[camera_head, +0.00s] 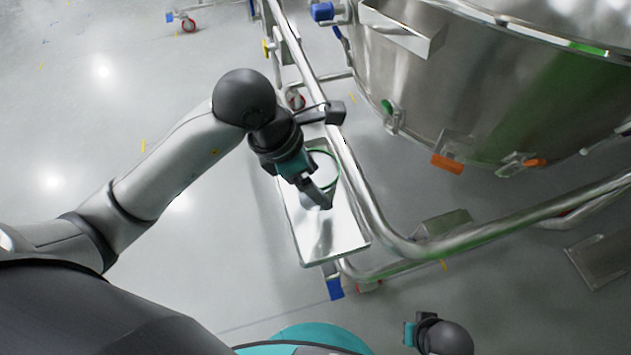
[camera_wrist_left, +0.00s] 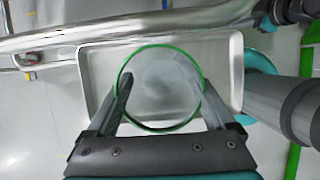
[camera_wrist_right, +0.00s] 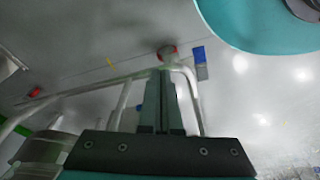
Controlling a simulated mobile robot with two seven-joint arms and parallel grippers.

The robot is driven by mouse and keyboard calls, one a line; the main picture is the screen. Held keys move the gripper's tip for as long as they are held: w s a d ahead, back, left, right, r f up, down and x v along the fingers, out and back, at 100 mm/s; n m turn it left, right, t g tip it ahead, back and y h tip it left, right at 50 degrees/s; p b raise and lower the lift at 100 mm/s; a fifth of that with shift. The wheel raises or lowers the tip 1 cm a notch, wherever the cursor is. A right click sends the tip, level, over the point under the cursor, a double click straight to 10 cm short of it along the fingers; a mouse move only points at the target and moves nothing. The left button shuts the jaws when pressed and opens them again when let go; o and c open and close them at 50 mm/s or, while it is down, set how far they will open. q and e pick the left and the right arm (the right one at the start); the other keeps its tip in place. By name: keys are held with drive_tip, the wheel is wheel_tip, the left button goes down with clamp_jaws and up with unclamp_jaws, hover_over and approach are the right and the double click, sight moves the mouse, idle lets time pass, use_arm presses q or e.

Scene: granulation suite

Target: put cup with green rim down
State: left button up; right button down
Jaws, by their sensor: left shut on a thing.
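The cup with green rim (camera_head: 327,167) is upright over the shallow metal tray (camera_head: 335,243), partly hidden by my left gripper (camera_head: 318,192). In the left wrist view the cup (camera_wrist_left: 160,78) sits between the two fingers, and my left gripper (camera_wrist_left: 164,92) is shut on it. The tray (camera_wrist_left: 92,70) lies around and below the cup in that view. I cannot tell whether the cup's base touches the tray. My right gripper (camera_wrist_right: 164,90) is away from the cup, its fingers close together with nothing visible between them.
A steel tube frame (camera_head: 365,190) runs along the tray's right side. A large steel vessel (camera_head: 480,90) with orange and green fittings stands at the upper right.

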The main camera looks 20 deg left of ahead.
use_arm(q)
drive_tip(key=shift+f, duration=0.4)
use_arm(e)
drive_tip(key=shift+w+r, duration=0.2)
drive_tip(key=shift+r, duration=0.2)
use_arm(q)
drive_tip(key=shift+f, duration=0.1)
use_arm(e)
drive_tip(key=shift+a, duration=0.1)
use_arm(q)
drive_tip(key=o, duration=1.1)
drive_tip(key=shift+c, duration=0.2)
use_arm(e)
drive_tip(key=shift+w+r, duration=0.1)
use_arm(q)
drive_tip(key=shift+r, duration=0.25)
drive_tip(key=p+v, duration=0.4)
drive_tip(key=v, duration=0.7)
drive_tip(key=shift+a+r, duration=0.15)
drive_tip(key=shift+r, duration=0.25)
use_arm(e)
drive_tip(key=s+d+f, duration=0.3)
drive_tip(key=s+f, duration=0.1)
drive_tip(key=f, duration=0.3)
drive_tip(key=shift+s+d, duration=0.3)
drive_tip(key=shift+s, duration=0.1)
drive_tip(key=shift+f, duration=0.15)
